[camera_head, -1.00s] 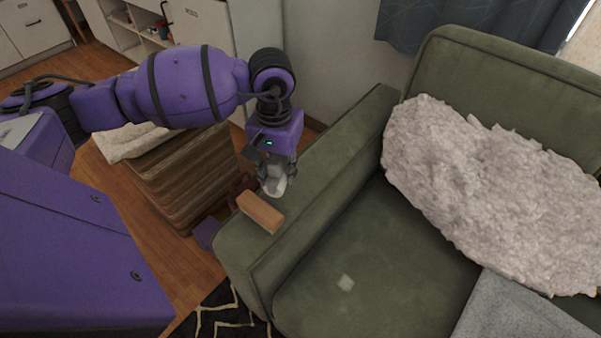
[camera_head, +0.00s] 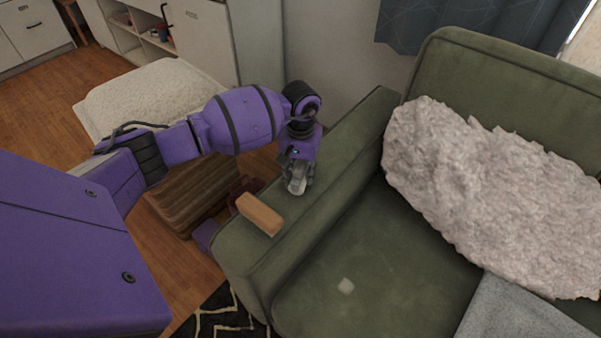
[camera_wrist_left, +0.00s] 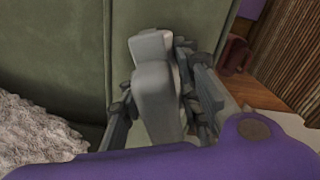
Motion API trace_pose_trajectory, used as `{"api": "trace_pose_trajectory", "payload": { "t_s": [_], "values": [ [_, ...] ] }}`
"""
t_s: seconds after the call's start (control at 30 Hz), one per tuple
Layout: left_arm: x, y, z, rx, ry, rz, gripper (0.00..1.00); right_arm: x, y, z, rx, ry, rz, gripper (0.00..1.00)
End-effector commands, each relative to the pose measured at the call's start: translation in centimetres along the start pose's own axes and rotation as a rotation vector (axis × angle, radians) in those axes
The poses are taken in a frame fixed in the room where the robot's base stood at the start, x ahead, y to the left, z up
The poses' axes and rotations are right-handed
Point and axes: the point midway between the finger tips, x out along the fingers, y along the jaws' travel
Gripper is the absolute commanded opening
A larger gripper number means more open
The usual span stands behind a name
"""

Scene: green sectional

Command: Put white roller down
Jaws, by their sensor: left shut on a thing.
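The white roller (camera_wrist_left: 155,90) is between the fingers of my left gripper (camera_head: 298,182), which is shut on it. In the head view the roller (camera_head: 296,185) shows as a small pale shape under the wrist, over the sofa's left armrest (camera_head: 345,150). In the left wrist view the roller points away from the gripper, with green upholstery behind it. I cannot tell whether it touches the armrest. My right gripper is not in view.
A wooden block (camera_head: 259,214) lies on the front of the armrest, close to the gripper. A fluffy pale cushion (camera_head: 490,195) and a grey blanket (camera_head: 515,308) lie on the sofa. A brown woven stool or basket (camera_head: 190,195) stands left of the armrest.

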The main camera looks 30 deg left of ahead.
Motion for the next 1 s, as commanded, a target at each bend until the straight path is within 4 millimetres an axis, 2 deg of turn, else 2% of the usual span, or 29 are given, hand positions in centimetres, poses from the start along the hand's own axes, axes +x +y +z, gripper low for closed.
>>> {"api": "trace_pose_trajectory", "payload": {
  "t_s": [0.33, 0.37, 0.5, 0.83, 1.0],
  "values": [
    [0.4, 0.0, -0.1, -0.001, 0.001, 0.000, 0.03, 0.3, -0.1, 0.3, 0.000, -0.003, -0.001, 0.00],
    [0.3, 0.0, 0.0, -0.001, 0.001, 0.000, 0.35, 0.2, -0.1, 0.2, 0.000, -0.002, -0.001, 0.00],
    [0.2, 0.0, -0.1, -0.001, 0.002, 0.000, 0.50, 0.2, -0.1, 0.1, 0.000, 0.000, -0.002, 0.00],
    [-0.1, 0.0, -0.1, -0.001, 0.002, 0.001, 0.50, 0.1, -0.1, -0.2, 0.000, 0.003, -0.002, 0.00],
    [-2.3, -0.1, -0.2, 0.000, 0.007, -0.001, 0.50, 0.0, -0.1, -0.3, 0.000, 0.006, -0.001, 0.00]
  ]
}}
